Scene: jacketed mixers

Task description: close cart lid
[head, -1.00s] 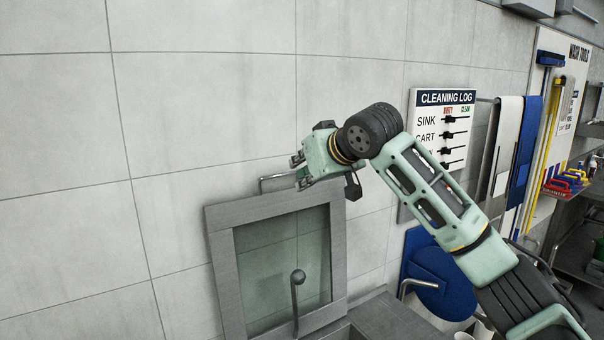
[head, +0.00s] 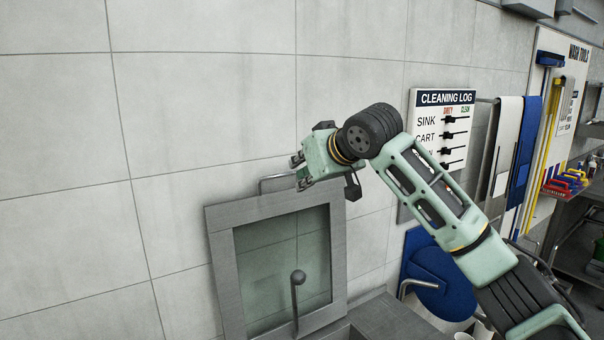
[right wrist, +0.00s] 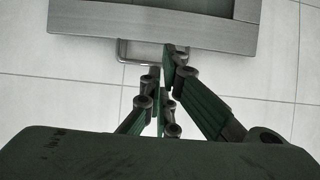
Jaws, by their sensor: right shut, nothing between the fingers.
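The cart lid (head: 222,262) is a grey metal frame around a greenish see-through window (head: 268,265). It stands raised in front of the tiled wall in the head view. A bar handle (head: 277,178) is on its top edge. My right gripper (head: 297,172) is at the top right of the lid, close to the handle, shut and empty. In the right wrist view the lid frame (right wrist: 150,27) crosses the top, and the handle (right wrist: 122,52) sticks out below it. The right fingertips (right wrist: 172,62) are beside the handle's right end; contact cannot be told. My left gripper is out of view.
A thin rod with a ball top (head: 297,278) rises in front of the lid window. A cleaning log board (head: 445,98) hangs on the wall behind my right arm. A blue round thing (head: 428,270) and hanging cloths (head: 530,125) are to the right. The wall area at left is bare.

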